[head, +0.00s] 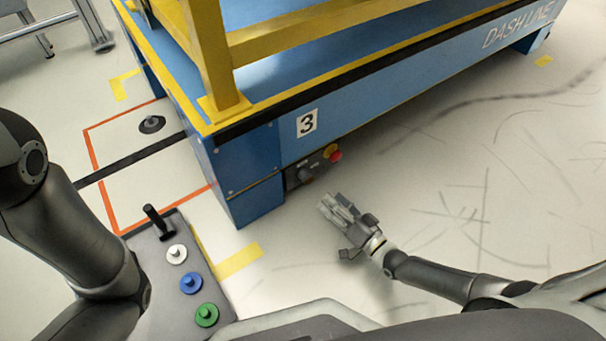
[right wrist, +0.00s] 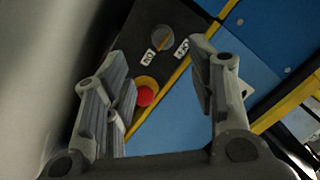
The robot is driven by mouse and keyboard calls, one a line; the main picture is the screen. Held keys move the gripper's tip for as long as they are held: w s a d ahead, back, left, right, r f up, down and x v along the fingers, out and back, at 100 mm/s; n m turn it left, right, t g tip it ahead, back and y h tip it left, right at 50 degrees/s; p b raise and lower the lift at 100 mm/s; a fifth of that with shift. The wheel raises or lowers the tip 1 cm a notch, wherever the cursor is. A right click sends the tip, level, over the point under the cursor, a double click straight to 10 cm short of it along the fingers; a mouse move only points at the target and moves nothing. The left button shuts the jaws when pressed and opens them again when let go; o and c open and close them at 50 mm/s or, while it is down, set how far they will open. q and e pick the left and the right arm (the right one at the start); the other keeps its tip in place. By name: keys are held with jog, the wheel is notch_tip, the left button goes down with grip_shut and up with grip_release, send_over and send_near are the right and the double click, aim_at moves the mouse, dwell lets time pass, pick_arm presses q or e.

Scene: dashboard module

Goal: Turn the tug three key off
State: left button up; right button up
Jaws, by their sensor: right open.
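The blue tug (head: 240,165) marked 3 carries a small dark control panel low on its near side. On the panel sits a round grey key switch (head: 305,174), which shows larger in the right wrist view (right wrist: 162,39) with a yellow mark and a small white label on each side. I cannot tell surely which label it points to. A red button (head: 334,155) with a yellow ring is beside it. My right gripper (head: 329,204) is open and empty, facing the panel and apart from the switch. My left arm shows at the left; its gripper is out of view.
A grey console with a black lever (head: 158,222) and white, blue and green buttons (head: 191,283) stands at lower left. A yellow frame (head: 212,55) stands on the tug. The floor to the right is clear.

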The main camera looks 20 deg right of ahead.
aim_at(310, 181)
jog(key=b+x, duration=0.4)
jog(key=x, duration=0.4)
jog(key=shift+w+a, duration=0.2)
jog(key=shift+w, duration=0.15)
jog(key=shift+w+a+b, duration=0.3)
jog(key=shift+w+b, duration=0.05)
jog(key=shift+w, duration=0.25)
jog(key=shift+r, duration=0.1)
jog(key=c, duration=1)
